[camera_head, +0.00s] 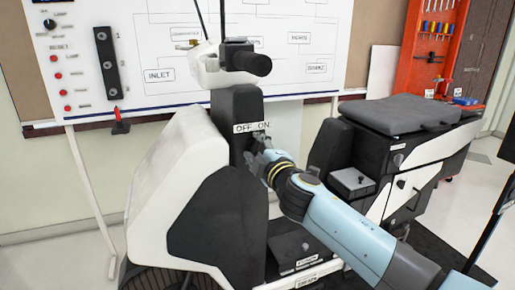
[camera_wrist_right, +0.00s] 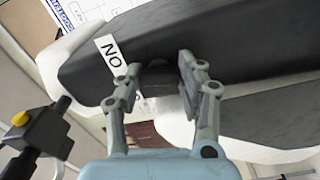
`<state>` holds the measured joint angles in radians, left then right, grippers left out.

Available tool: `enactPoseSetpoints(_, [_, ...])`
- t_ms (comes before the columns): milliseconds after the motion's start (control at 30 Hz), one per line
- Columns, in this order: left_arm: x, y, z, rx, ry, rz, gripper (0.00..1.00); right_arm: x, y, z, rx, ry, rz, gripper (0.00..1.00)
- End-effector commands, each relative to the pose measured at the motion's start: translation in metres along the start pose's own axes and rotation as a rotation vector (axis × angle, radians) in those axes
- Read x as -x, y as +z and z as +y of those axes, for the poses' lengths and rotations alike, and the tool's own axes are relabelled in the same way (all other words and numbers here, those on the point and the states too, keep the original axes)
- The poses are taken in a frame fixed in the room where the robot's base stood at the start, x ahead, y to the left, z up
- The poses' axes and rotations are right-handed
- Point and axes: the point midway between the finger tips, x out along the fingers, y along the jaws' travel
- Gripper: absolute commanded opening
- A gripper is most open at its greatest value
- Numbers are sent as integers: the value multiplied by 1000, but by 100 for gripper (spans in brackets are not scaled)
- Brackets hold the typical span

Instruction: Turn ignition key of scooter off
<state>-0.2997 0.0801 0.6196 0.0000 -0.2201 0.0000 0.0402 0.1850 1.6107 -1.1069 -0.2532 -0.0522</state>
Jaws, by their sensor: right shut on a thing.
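The scooter (camera_head: 180,185) stands in the middle of the head view, with a white body and a dark steering column (camera_head: 237,110). A white OFF/ON label (camera_head: 251,127) is on the column. My right gripper (camera_head: 256,143) reaches the column just below the ON side of the label. In the right wrist view my right gripper (camera_wrist_right: 160,75) has its fingers on either side of a small dark piece at the column, which seems to be the ignition key (camera_wrist_right: 158,80). The key is mostly hidden, so its turn angle cannot be told. My left gripper is not in view.
The handlebar grip (camera_head: 252,63) sticks out above the label. The black seat (camera_head: 405,114) is at right. A whiteboard (camera_head: 160,60) with a diagram and an orange tool panel (camera_head: 432,45) stand behind. Floor shows at the left.

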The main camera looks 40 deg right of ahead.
Motion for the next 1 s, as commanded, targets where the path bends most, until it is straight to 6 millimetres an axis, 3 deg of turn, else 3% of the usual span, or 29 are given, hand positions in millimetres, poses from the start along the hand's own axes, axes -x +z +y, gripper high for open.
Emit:
enactPoseSetpoints(400, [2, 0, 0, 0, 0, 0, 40, 0, 0, -1, 212, -2, 1, 6])
enactPoseSetpoints(1000, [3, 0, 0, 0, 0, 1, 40, 1, 0, -2, 252, -3, 0, 6])
